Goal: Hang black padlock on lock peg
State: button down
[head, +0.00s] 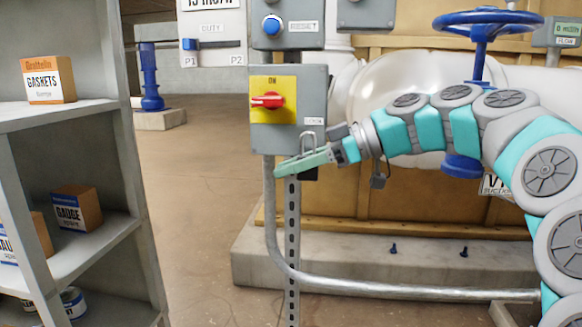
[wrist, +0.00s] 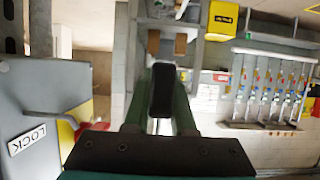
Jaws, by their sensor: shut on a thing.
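My gripper (head: 303,161), with pale green fingers, is shut on the black padlock (wrist: 162,90). In the head view the grey shackle (head: 308,138) stands up above the fingers, and the dark body is mostly hidden behind them. The padlock is in front of the lower right edge of the grey switch box (head: 262,138). This box has a yellow plate, a red handle (head: 268,101) and a LOCK label (head: 313,121). The label also shows at left in the wrist view (wrist: 27,139).
A grey conduit (head: 272,230) and a slotted post (head: 292,250) run down below the box. A blue valve wheel (head: 487,22) is at upper right. A small dark padlock-like thing (head: 378,181) hangs right of my gripper. Shelves (head: 110,115) with boxes stand at left.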

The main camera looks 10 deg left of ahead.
jog(key=w+p, duration=0.2)
jog(key=w, duration=0.3)
jog(key=shift+w+d+f+p, duration=0.1)
jog(key=shift+f+p, duration=0.15)
jog(key=shift+p, duration=0.15)
jog(key=shift+w, duration=0.4)
jog(key=shift+b, duration=0.55)
jog(key=shift+w, duration=0.45)
dwell(0.6)
jog(key=shift+w+d, duration=0.1)
jog(key=shift+w, duration=0.25)
jog(key=shift+w, duration=0.75)
jog(key=shift+w+f, duration=0.15)
jog(key=shift+f, duration=0.05)
dwell(0.7)
jog(key=shift+w+f, duration=0.2)
jog(key=shift+f, duration=0.05)
